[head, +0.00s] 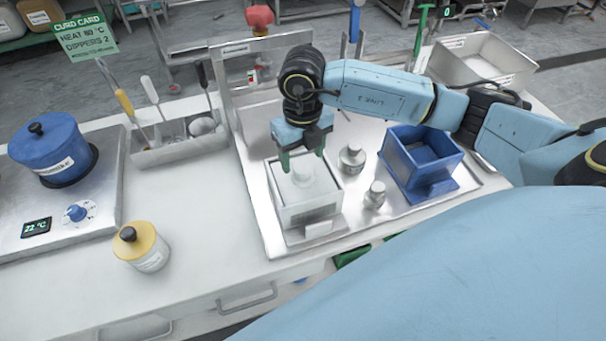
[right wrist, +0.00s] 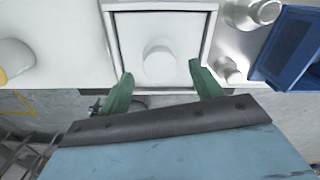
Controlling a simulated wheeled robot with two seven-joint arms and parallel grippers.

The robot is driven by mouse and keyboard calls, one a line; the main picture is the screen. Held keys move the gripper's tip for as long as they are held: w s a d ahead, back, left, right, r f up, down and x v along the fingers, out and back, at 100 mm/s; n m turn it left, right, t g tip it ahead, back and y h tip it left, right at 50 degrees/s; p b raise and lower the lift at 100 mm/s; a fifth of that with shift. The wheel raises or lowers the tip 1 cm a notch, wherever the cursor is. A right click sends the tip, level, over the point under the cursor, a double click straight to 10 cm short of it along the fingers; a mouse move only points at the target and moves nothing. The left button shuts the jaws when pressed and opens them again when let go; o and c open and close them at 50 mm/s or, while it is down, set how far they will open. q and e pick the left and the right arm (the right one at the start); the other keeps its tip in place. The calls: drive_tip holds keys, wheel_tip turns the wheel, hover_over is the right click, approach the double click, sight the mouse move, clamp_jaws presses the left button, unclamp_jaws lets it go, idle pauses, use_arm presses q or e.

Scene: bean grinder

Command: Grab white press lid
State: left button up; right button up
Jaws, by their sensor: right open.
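The white press lid (head: 301,181) lies in the top of the white square press box (head: 309,214) on the metal tray. It has a round white knob in its middle. In the right wrist view the lid (right wrist: 185,65) and its knob (right wrist: 159,62) show just beyond the fingers. My right gripper (head: 302,162) is open above the lid, its green fingers pointing down on either side of the knob, apart from it as far as I can see. My left gripper is not in view.
A blue box (head: 420,165) and two small metal weights (head: 352,158) (head: 375,195) stand right of the press on the metal tray (head: 262,205). A yellow-lidded jar (head: 141,247) and a blue pot (head: 48,148) stand left. The counter between jar and tray is clear.

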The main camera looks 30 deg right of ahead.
sight(304, 166)
drive_tip(key=f, duration=0.2)
drive_tip(key=shift+s+f, duration=0.2)
drive_tip(key=shift+f, duration=0.5)
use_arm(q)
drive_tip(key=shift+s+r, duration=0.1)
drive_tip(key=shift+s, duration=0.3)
use_arm(e)
drive_tip(key=c, duration=1.1)
